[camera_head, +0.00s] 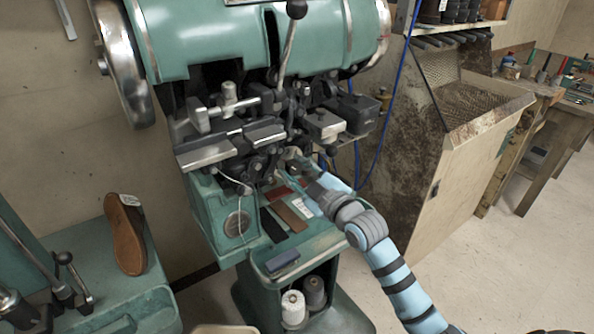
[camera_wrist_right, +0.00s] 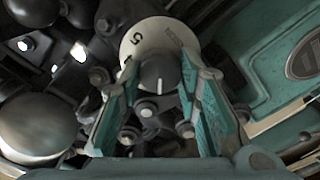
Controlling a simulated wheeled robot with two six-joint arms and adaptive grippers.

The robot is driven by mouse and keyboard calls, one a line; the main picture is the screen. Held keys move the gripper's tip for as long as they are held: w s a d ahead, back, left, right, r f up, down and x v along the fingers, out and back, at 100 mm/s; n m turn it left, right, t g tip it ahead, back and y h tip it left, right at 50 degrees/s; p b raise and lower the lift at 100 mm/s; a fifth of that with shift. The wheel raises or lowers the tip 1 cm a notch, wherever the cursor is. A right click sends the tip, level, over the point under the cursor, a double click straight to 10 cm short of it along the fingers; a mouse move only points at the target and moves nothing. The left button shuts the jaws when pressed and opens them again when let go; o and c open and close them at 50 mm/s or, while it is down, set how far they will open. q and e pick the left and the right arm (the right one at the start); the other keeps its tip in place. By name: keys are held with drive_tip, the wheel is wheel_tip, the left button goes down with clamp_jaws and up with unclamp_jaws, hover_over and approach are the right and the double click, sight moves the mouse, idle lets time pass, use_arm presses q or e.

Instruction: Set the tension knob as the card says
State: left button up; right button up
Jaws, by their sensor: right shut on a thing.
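The tension knob (camera_wrist_right: 159,76) is dark grey with a white pointer line and sits in front of a pale dial disc (camera_wrist_right: 150,35). A "5" shows to the left on the disc; other marks on the right are too blurred to read. My right gripper (camera_wrist_right: 158,88) is shut on the knob, one teal-padded finger on each side. In the head view my right gripper (camera_head: 300,160) is at the green stitching machine (camera_head: 250,40), below its metal head. A small white card (camera_head: 299,206) lies on the machine's base; its writing is unreadable. My left gripper is out of view.
Dark machine parts and a round metal piece (camera_wrist_right: 38,125) crowd the knob. Brown and dark strips (camera_head: 288,217) lie on the base, with thread spools (camera_head: 293,307) below. A tan shoe sole (camera_head: 126,235) rests on the left bench. A wooden bin (camera_head: 470,150) stands right.

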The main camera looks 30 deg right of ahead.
drive_tip(key=shift+f, duration=0.1)
drive_tip(key=o, duration=1.1)
drive_tip(key=shift+o, duration=0.2)
drive_tip(key=s+d, duration=0.1)
drive_tip(key=s, duration=1.1)
drive_tip(key=shift+d, duration=0.3)
